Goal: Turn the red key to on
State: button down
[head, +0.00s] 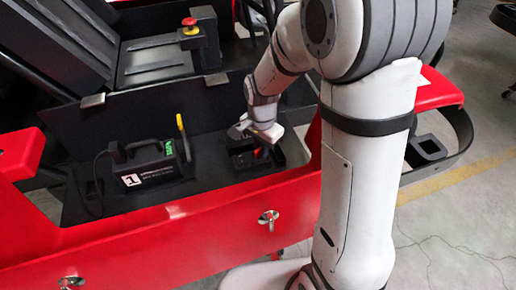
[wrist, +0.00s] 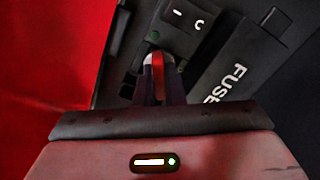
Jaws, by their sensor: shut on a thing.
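The red key (wrist: 158,70) stands between my fingers on a black panel (wrist: 213,55) in the wrist view. My gripper (wrist: 159,75) is shut on the key, one dark finger on each side. A small green light shows just beyond the key, and white marks and the word FUSE are printed on the panel. My fingers hide the key's lower part, and I cannot tell which position it is in. In the head view my gripper (head: 262,143) reaches down over the black switch box (head: 240,161); the key is hard to make out there.
A black unit (head: 150,172) with a green display and a label 1 stands left of the box, beside a yellow-topped lever (head: 181,130). The red kart rail (head: 190,217) runs in front. A red stop button (head: 189,24) is further back.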

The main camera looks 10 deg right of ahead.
dwell(0.3)
jog(key=m, duration=0.6)
jog(key=c, duration=1.4)
grip_release()
jog(key=shift+c, duration=0.2)
jog(key=shift+r, duration=0.1)
